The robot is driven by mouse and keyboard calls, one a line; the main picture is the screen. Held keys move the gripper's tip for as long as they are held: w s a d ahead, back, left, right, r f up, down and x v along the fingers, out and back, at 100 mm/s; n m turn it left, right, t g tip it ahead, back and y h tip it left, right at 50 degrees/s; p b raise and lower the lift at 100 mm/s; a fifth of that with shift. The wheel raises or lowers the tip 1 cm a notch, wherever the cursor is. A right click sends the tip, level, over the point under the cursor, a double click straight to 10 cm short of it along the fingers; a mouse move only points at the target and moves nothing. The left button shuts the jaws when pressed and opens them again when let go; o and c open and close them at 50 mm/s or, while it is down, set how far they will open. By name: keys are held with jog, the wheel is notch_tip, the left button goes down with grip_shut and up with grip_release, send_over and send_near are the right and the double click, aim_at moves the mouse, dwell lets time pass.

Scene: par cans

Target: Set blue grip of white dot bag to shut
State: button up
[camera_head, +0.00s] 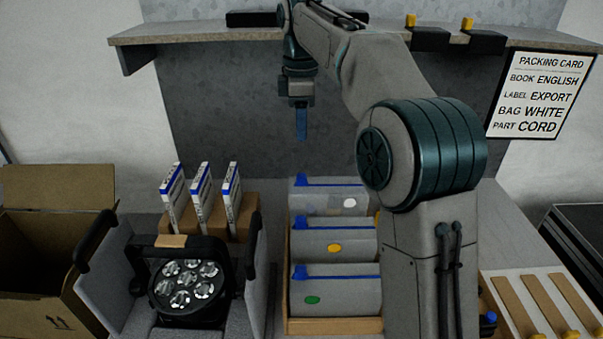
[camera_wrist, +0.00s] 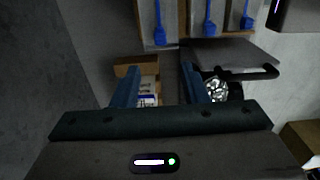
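The white dot bag (camera_head: 325,204) is a clear bag with a white dot, rearmost of three bags in a wooden crate (camera_head: 335,326). Its blue grip (camera_head: 300,180) sits at the left end of the blue strip along its top edge. In the wrist view this bag (camera_wrist: 147,14) is the leftmost at the top, with its blue grip (camera_wrist: 159,37) at its near end. I cannot tell whether the bag's mouth is open or shut. My gripper (camera_head: 302,138) hangs above and behind the bags, apart from them. In the wrist view its fingers (camera_wrist: 158,75) are spread and empty.
The yellow dot bag (camera_head: 320,247) and green dot bag (camera_head: 345,297) stand in front. A par can (camera_head: 187,285) rests in grey foam at left, with several boxed books (camera_head: 201,190) behind. A shelf (camera_head: 205,33) spans the back wall. A cardboard box (camera_head: 50,260) stands far left.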

aim_at(302, 175)
notch_tip(302, 175, down, 13)
jog(key=shift+r+b, duration=0.15)
jog(key=shift+b, duration=0.55)
grip_shut()
